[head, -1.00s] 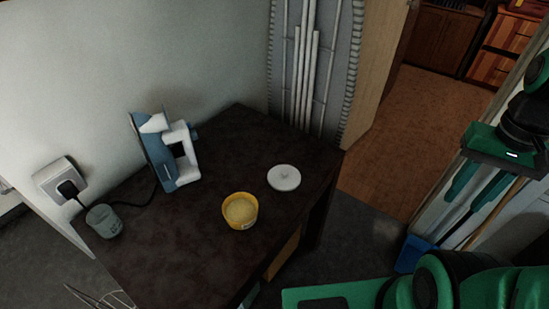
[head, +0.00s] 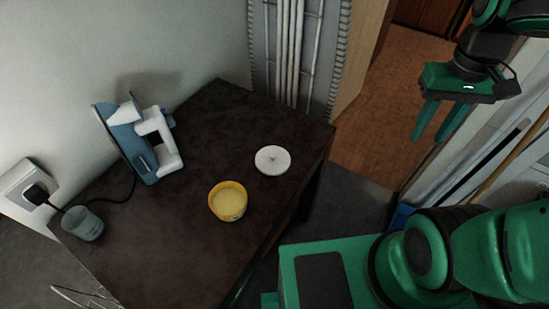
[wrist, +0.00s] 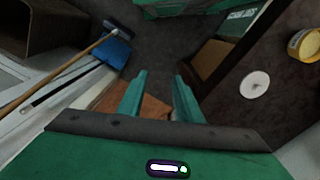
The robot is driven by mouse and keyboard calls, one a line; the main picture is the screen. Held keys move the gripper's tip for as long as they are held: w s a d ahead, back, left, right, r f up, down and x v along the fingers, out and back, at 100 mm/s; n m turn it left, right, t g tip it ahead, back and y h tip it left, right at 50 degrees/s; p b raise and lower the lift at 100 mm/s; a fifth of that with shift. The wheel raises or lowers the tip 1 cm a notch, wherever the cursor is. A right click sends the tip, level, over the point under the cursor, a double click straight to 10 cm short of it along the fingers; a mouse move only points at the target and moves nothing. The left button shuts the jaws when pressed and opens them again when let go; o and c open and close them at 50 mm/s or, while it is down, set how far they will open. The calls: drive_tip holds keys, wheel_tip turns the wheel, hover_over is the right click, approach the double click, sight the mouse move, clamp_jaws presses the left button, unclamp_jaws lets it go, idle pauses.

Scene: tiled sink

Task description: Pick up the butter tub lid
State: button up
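The butter tub lid (head: 272,160) is a white disc with a small knob, lying flat on the dark table. It also shows in the wrist view (wrist: 254,85), at the right. The yellow butter tub (head: 228,203) stands open beside it, apart from it, with pale yellow contents; it is cut by the right edge of the wrist view (wrist: 304,44). My gripper (head: 430,138) is green, open and empty, with its fingers pointing down. It hangs in the air to the right of the table, well apart from the lid. In the wrist view its fingers (wrist: 160,82) have nothing between them.
A blue and white iron (head: 142,140) stands on the table at the left, with a grey cup (head: 83,224) near a wall socket (head: 25,193). Pipes (head: 290,50) run behind the table.

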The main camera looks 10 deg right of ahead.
drive_tip(key=w+a+f+n, duration=0.2)
drive_tip(key=w+a+n, duration=0.2)
drive_tip(key=w+a, duration=0.3)
drive_tip(key=n, duration=0.9)
hover_over(273, 154)
wheel_tip(273, 154, down, 8)
drive_tip(key=f, duration=0.4)
drive_tip(key=shift+s+f, duration=0.25)
drive_tip(key=shift+s, duration=0.05)
drive_tip(key=shift+w+f, duration=0.15)
drive_tip(key=shift+f, duration=1.4)
drive_tip(key=shift+w+f, duration=0.1)
drive_tip(key=shift+f, duration=1.45)
clamp_jaws()
